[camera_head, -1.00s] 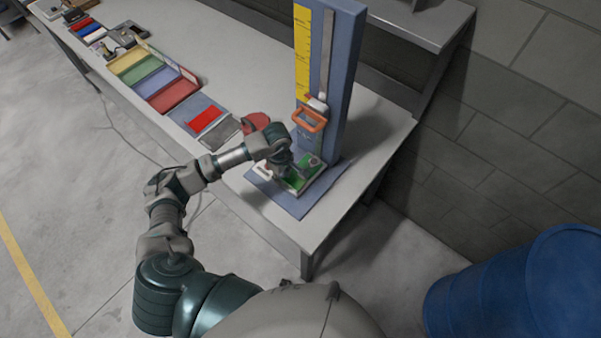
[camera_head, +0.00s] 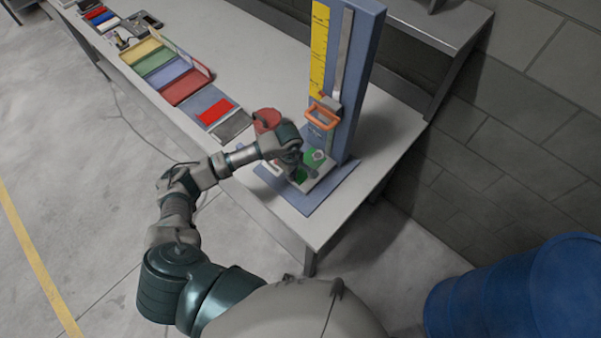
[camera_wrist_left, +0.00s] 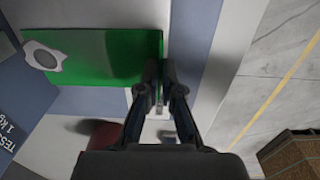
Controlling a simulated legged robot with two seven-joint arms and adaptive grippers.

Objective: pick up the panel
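The green panel (camera_head: 313,165) lies at the foot of the blue upright stand, on a blue mat (camera_head: 328,192) near the bench's corner. It also shows in the left wrist view (camera_wrist_left: 100,55), with a pale round piece at its far left end. My left gripper (camera_head: 303,174) is at the panel's near edge. In the left wrist view the fingertips (camera_wrist_left: 158,74) are close together, one on each side of the panel's right edge, with only a thin gap. The fingers hide part of that edge. My right gripper is not in view.
The blue stand (camera_head: 357,80) with a yellow scale and an orange handle (camera_head: 322,115) rises right behind the panel. A red round object (camera_head: 266,120) stands left of it. Coloured trays (camera_head: 187,86) line the bench. A blue barrel (camera_head: 530,290) stands at lower right.

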